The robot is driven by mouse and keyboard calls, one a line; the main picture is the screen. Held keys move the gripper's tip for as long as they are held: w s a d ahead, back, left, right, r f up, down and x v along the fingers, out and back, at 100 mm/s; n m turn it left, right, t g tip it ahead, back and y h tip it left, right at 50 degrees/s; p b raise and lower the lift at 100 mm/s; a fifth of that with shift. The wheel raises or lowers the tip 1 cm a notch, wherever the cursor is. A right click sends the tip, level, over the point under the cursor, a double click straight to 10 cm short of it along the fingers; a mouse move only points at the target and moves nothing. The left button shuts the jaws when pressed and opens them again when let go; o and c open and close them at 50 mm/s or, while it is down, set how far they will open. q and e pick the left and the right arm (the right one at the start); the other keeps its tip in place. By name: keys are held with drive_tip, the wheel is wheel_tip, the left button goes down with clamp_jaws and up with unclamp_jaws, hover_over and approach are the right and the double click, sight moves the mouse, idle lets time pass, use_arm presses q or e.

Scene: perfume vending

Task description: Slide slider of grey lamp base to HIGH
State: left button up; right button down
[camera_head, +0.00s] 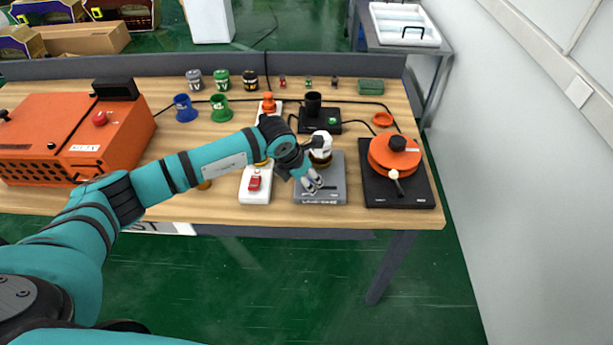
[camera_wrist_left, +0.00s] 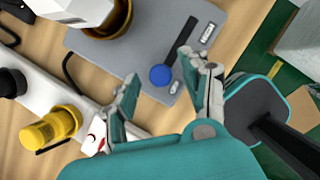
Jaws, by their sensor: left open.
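The grey lamp base (camera_head: 335,165) lies flat near the table's front edge, with a white lamp part (camera_head: 322,139) on its back portion. In the left wrist view the grey base (camera_wrist_left: 135,60) shows a black slot (camera_wrist_left: 183,38) and a blue round slider knob (camera_wrist_left: 160,76). The knob is at one end of the slot, by a small label (camera_wrist_left: 174,88); another label (camera_wrist_left: 208,33) is at the opposite end. Both are too small to read surely. My left gripper (camera_head: 314,185) is open over the base, its fingertips (camera_wrist_left: 162,68) either side of the knob; contact is unclear. My right gripper is out of view.
A white base (camera_head: 255,188) with a red switch stands close left of the grey base. A black base with an orange round device (camera_head: 395,152) stands right. An orange box (camera_head: 70,140) is at far left; several cups and jars stand behind.

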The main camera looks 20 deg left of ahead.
use_arm(q)
drive_tip(key=shift+f, duration=0.3)
clamp_jaws()
drive_tip(key=shift+w, duration=0.1)
